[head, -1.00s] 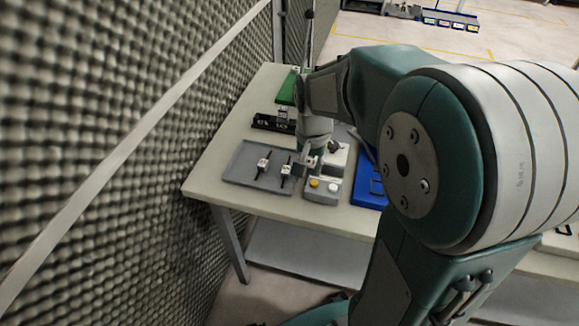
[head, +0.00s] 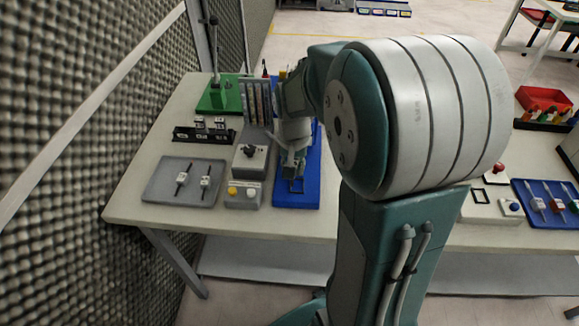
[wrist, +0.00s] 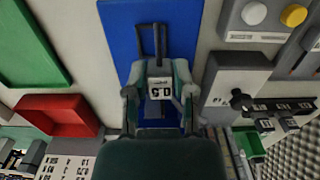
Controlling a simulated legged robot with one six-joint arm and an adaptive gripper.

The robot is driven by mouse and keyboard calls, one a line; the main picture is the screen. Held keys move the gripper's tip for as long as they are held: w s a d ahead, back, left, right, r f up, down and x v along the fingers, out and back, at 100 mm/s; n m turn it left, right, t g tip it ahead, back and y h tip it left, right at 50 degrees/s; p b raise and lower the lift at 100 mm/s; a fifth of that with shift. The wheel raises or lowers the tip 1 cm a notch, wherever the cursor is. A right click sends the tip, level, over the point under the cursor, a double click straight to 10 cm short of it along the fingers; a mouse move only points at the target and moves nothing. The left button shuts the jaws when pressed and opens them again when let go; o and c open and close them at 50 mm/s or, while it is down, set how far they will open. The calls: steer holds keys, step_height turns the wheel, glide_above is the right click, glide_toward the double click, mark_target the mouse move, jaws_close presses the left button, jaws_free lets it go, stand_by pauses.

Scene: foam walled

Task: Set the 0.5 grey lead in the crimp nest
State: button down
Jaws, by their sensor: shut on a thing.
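My gripper (head: 291,166) is over the blue board (head: 296,201) at the table's front. In the wrist view my gripper (wrist: 160,93) is shut on a white-tagged piece marked 0.5, the 0.5 grey lead (wrist: 159,87). The tag sits between the two fingers. The blue board (wrist: 119,40) lies behind it, with a dark grey narrow frame (wrist: 157,40) just beyond the tag. I cannot tell whether that frame is the crimp nest or whether the lead touches the board. In the head view my gripper hides the lead.
Left of the board stand a grey box with a black knob (head: 250,158) and a button box (head: 243,196). A grey tray (head: 153,189) holds two leads. A black rack (head: 187,136) and green stand (head: 211,101) are behind. A foam wall (head: 70,130) borders the left.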

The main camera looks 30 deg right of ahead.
mark_target(297, 189)
steer(key=shift+s+r, duration=0.1)
steer(key=shift+s, duration=0.2)
steer(key=shift+d, duration=0.1)
steer(key=shift+d, duration=0.4)
steer(key=shift+a+f, duration=0.25)
steer(key=shift+f, duration=0.9)
steer(key=shift+d+f, duration=0.1)
steer(key=shift+f, duration=1)
steer(key=shift+s+f, duration=0.1)
steer(key=shift+f, duration=0.35)
steer(key=shift+c, duration=1.9)
jaws_free()
steer(key=shift+r, duration=0.1)
